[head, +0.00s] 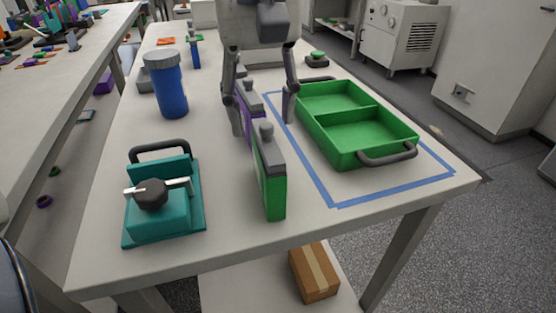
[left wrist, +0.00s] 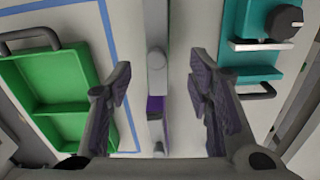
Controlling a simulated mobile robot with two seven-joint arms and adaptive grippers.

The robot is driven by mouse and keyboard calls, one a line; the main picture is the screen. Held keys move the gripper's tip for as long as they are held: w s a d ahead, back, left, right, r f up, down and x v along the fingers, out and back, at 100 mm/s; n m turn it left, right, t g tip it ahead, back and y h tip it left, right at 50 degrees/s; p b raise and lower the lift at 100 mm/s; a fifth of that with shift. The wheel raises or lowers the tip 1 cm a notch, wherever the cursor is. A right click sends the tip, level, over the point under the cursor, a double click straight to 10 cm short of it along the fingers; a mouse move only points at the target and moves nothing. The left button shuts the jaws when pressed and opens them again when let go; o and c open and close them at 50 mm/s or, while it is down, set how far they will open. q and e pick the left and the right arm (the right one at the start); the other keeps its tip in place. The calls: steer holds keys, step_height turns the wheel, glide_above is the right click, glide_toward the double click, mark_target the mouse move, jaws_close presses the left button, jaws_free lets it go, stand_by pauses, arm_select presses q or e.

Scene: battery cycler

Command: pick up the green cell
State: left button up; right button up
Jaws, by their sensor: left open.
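The green cell (head: 272,187) is an upright slab with a grey top and a round grey knob. It stands on the table near the front edge. In the left wrist view only its grey top (left wrist: 156,25) shows, at the top middle. A purple cell (head: 243,112) with a similar grey top stands just behind it; its purple part also shows in the left wrist view (left wrist: 155,104). My left gripper (head: 262,127) is open and empty, with one finger on each side of the row of cells. In the left wrist view its fingertips (left wrist: 161,78) are apart from the cells. My right gripper is not in view.
A green two-compartment tray (head: 345,127) sits inside a blue tape outline on the right. A teal fixture (head: 160,212) with a black knob stands at the front left. A blue bottle (head: 170,90) stands behind it. Bare table lies between the teal fixture and the cells.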

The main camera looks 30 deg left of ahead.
mark_target(268, 161)
arm_select(q)
steer(key=f, duration=0.2)
steer(key=f+b, duration=0.1)
steer(key=f, duration=0.2)
steer(key=d+f, duration=0.1)
steer(key=f, duration=0.2)
steer(key=shift+s, duration=0.3)
steer(key=shift+f, duration=0.3)
steer(key=shift+w, duration=0.1)
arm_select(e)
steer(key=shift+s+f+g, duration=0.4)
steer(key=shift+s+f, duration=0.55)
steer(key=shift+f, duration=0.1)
arm_select(q)
steer(key=shift+r, duration=0.1)
jaws_close()
